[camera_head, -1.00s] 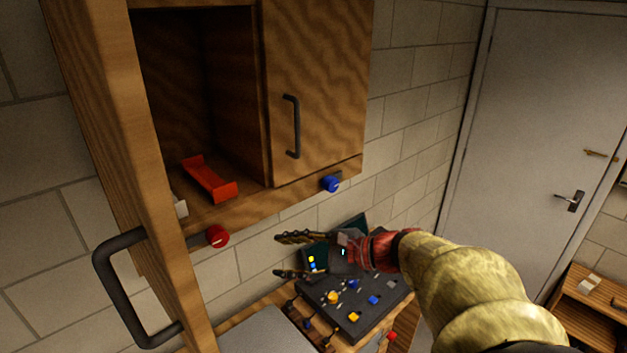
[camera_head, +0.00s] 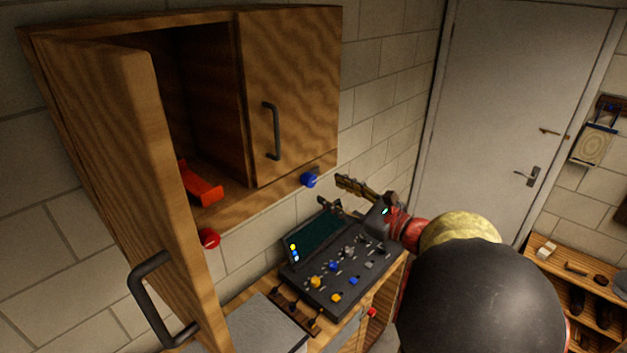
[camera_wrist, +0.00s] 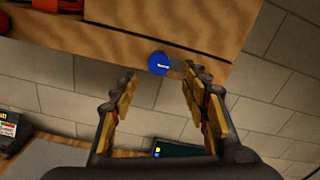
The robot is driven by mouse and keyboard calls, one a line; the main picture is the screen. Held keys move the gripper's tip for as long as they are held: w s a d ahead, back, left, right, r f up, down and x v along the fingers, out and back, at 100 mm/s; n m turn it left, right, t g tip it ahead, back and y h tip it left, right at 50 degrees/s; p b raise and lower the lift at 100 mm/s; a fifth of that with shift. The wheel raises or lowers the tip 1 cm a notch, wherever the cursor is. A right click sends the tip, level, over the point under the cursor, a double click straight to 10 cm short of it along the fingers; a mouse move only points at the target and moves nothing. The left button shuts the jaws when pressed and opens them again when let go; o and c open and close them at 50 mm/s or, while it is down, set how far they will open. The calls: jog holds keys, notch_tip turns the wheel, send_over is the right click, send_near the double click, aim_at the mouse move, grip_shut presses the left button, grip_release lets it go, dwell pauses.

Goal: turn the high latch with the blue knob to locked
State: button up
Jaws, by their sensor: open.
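The blue knob (camera_head: 309,180) of the high latch is on the lower front rail of the wooden wall cabinet, under its shut right door (camera_head: 300,90). In the wrist view the blue knob (camera_wrist: 158,63) shows ahead, between and beyond the fingertips, with a short dark bar reaching right from it. My gripper (camera_head: 333,192) is open and empty. It is a little right of and below the knob in the head view, apart from it. In the wrist view its open fingers (camera_wrist: 158,85) point toward the rail. The latch's exact angle is hard to read.
The cabinet's left door (camera_head: 140,150) stands open toward me, with a dark handle. A red knob (camera_head: 209,238) is on the left of the rail. A red bracket (camera_head: 202,187) lies inside. A control panel (camera_head: 345,270) sits below my gripper. A grey door (camera_head: 505,110) is at right.

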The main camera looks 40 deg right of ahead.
aim_at(313, 182)
jog(key=w, duration=0.2)
jog(key=w+p, duration=0.1)
jog(key=w, duration=0.4)
jog(key=shift+w+a+p, duration=0.1)
jog(key=shift+a+p, duration=0.25)
jog(key=shift+p, duration=0.05)
jog(key=shift+c, duration=0.4)
jog(key=c, duration=1.1)
